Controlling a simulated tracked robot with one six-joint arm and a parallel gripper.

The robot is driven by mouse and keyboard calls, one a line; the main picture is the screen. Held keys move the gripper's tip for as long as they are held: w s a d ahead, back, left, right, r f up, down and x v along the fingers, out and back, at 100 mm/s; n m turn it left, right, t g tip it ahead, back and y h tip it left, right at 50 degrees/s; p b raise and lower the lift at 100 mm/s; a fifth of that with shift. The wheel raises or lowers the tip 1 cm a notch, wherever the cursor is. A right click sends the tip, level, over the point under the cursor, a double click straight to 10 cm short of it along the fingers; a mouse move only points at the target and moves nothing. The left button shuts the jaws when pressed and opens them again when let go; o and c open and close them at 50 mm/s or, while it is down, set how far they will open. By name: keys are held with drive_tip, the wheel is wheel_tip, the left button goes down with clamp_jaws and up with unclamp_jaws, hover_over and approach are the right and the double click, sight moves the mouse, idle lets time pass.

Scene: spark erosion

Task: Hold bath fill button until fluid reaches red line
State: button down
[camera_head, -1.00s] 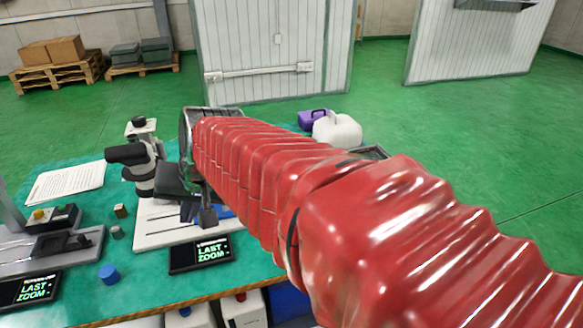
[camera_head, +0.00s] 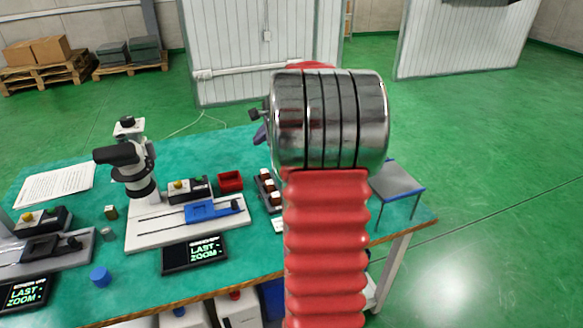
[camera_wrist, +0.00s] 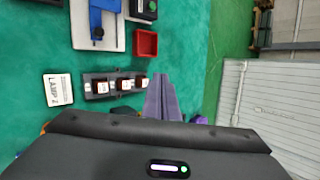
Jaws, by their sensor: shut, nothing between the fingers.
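I cannot make out the bath fill button, the fluid or a red line in either view. My gripper (camera_wrist: 162,97) shows in the wrist view as two grey-purple fingers shut together and empty. They point over the green table, just beside a dark rack (camera_wrist: 115,85) of several brown-and-white blocks. I see no contact with it. The rack (camera_head: 268,190) is partly hidden behind my arm in the head view. My gripper's fingers cannot be made out clearly there, behind the silver wrist. A black box (camera_head: 190,190) with a yellow knob and a green spot stands behind the blue slide.
A red tray (camera_head: 230,181) and a white base with a blue slide (camera_head: 205,211) lie left of the rack. A microscope-like device (camera_head: 135,165) stands farther left. A display (camera_head: 194,255) sits in front. A card reading "LAMP 2" (camera_wrist: 58,89) lies beside the rack.

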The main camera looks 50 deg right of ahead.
drive_tip(key=s+d+f+m, duration=0.2)
drive_tip(key=d+f+m, duration=0.1)
drive_tip(key=d, duration=0.5)
drive_tip(key=s+d+f+m+h, duration=0.1)
drive_tip(key=s+d+f+m, duration=0.1)
drive_tip(key=d, duration=0.6)
drive_tip(key=shift+f+m+h, duration=0.3)
drive_tip(key=shift+f+m, duration=0.25)
drive_tip(key=shift+m, duration=0.05)
drive_tip(key=shift+s+f, duration=0.1)
drive_tip(key=shift+f, duration=4.3)
drive_tip(key=shift+s+f, duration=0.1)
drive_tip(key=shift+f, duration=0.75)
idle(0.6)
